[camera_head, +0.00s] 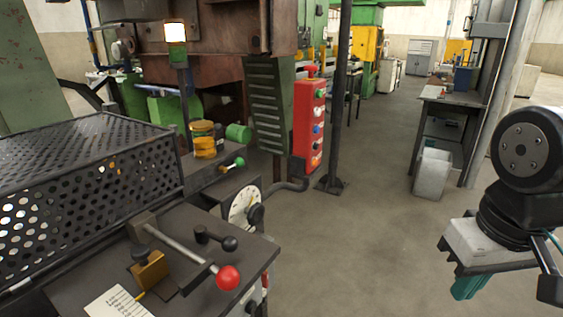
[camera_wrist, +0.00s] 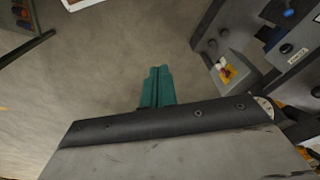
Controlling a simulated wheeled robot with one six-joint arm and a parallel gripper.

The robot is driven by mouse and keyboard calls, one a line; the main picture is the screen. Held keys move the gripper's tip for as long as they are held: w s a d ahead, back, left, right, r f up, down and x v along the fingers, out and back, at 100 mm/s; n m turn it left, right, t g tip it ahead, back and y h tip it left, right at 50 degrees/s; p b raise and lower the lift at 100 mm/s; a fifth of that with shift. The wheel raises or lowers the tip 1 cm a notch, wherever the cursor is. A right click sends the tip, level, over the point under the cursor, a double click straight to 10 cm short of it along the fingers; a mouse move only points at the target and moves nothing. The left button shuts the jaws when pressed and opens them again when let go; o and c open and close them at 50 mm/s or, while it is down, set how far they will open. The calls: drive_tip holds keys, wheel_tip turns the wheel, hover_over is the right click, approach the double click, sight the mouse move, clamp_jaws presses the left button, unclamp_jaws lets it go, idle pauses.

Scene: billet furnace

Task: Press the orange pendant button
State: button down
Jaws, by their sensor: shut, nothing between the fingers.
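A tall red pendant box (camera_head: 307,128) with a column of coloured buttons stands mid-picture in the head view, beside a dark post. My gripper (camera_head: 466,288) is at the lower right of the head view, well apart from the pendant and nearer the camera. Its teal fingers are together and empty, pointing over bare floor in the wrist view (camera_wrist: 157,72). I cannot surely identify the pendant in the wrist view.
A machine bench (camera_head: 215,232) with a red-knobbed lever (camera_head: 228,278) and a perforated guard (camera_head: 85,190) fills the lower left. A dark post (camera_head: 341,100) stands right of the pendant. A workbench (camera_head: 452,97) and pale bin (camera_head: 432,173) stand farther right. Open floor lies between.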

sight(315, 161)
drive_tip(key=shift+w+a, duration=0.25)
drive_tip(key=shift+a, duration=0.05)
drive_tip(key=shift+w, duration=0.1)
drive_tip(key=w+f+n+t+y, duration=0.1)
drive_tip(key=w+t, duration=0.3)
drive_tip(key=w, duration=1)
drive_tip(key=w+f+n+t+y, duration=0.1)
drive_tip(key=w+f+n+t, duration=0.3)
drive_tip(key=w, duration=1.1)
drive_tip(key=w+f+n+t+y, duration=0.1)
drive_tip(key=w+t, duration=0.4)
drive_tip(key=w, duration=1)
drive_tip(key=shift+w+d+f+n, duration=0.25)
drive_tip(key=shift+f+n, duration=0.45)
drive_tip(key=shift+n, duration=0.2)
drive_tip(key=shift+a, duration=0.1)
drive_tip(key=w+a, duration=0.5)
drive_tip(key=a, duration=0.2)
